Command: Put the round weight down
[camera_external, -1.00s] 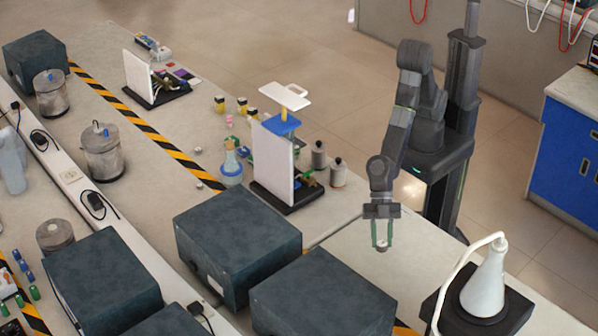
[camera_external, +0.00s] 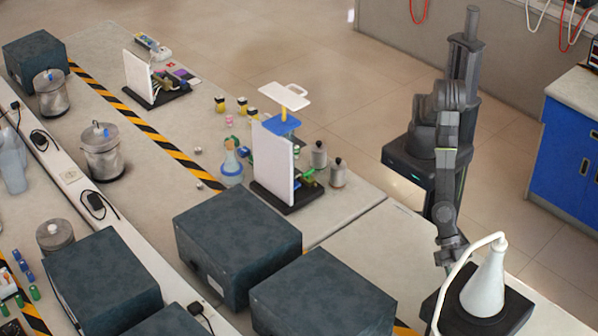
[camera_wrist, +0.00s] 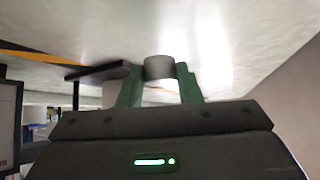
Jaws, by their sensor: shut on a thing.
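My gripper (camera_wrist: 159,80) is shut on the round weight (camera_wrist: 158,67), a small grey cylinder between its two green fingers in the wrist view. The pale table top lies beyond the weight; I cannot tell whether the weight touches it. In the outside view my wrist (camera_external: 449,246) is at the right end of the near table, just left of the white cone-shaped vessel. The fingertips and the weight are hidden there behind the vessel's white tube and black stand.
The white cone-shaped vessel (camera_external: 486,283) stands on a black block (camera_external: 509,312), close to my wrist. Large dark boxes (camera_external: 322,296) stand to the left. Two grey bottle-like pieces with dark knobs (camera_external: 338,175) stand farther back. Bare table (camera_external: 366,248) lies between the boxes and my arm.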

